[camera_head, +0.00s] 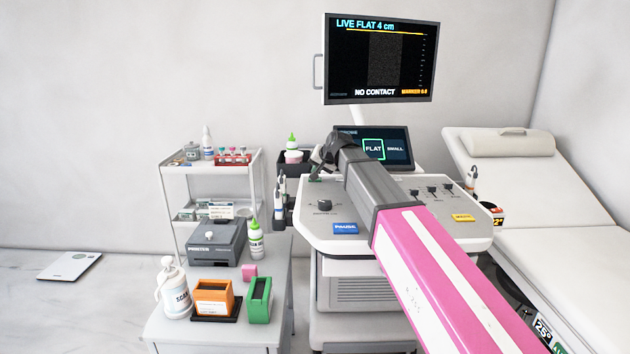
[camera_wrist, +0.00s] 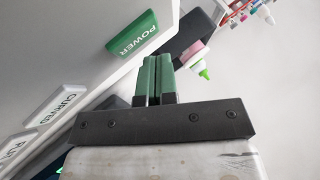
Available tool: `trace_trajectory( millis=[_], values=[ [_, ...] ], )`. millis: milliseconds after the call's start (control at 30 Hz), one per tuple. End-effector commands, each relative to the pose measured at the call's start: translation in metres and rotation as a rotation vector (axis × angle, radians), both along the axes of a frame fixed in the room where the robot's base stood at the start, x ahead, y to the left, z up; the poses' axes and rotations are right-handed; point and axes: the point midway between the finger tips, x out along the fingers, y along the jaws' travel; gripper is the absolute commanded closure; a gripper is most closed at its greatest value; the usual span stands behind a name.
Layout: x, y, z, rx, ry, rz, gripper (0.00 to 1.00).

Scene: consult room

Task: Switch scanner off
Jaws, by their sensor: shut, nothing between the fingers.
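The scanner (camera_head: 470,228) is a white console on a cart. Its monitor (camera_head: 380,60) is lit and reads "LIVE FLAT 4 cm" and "NO CONTACT". A smaller lit screen (camera_head: 397,150) below has FLAT outlined in green. In the wrist view a green POWER button (camera_wrist: 133,35) sits on the white panel, up and left of my fingertips. My gripper (camera_wrist: 158,62) is shut and empty, its green fingers together, apart from the button in that picture. In the head view my gripper (camera_head: 318,170) is over the console's back left corner, and my arm hides part of the panel.
White keys marked CURVED (camera_wrist: 68,107) and FLAT (camera_wrist: 14,150) lie along the panel near POWER. Probes (camera_head: 280,190) hang at the console's left side. A green-capped bottle (camera_head: 292,142) stands behind. An exam bed (camera_head: 560,220) is at right.

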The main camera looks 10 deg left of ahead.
Motion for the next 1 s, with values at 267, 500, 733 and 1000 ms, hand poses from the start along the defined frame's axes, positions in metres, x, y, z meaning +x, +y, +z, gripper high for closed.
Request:
trace_trajectory(
  millis=[267,500,733,1000],
  values=[
    [0.0,0.0,-0.003,0.0,0.0,0.0,1.0],
    [0.0,0.0,-0.008,0.0,0.0,0.0,1.0],
    [0.0,0.0,-0.008,0.0,0.0,0.0,1.0],
    [0.0,0.0,-0.01,0.0,0.0,0.0,1.0]
  ],
)
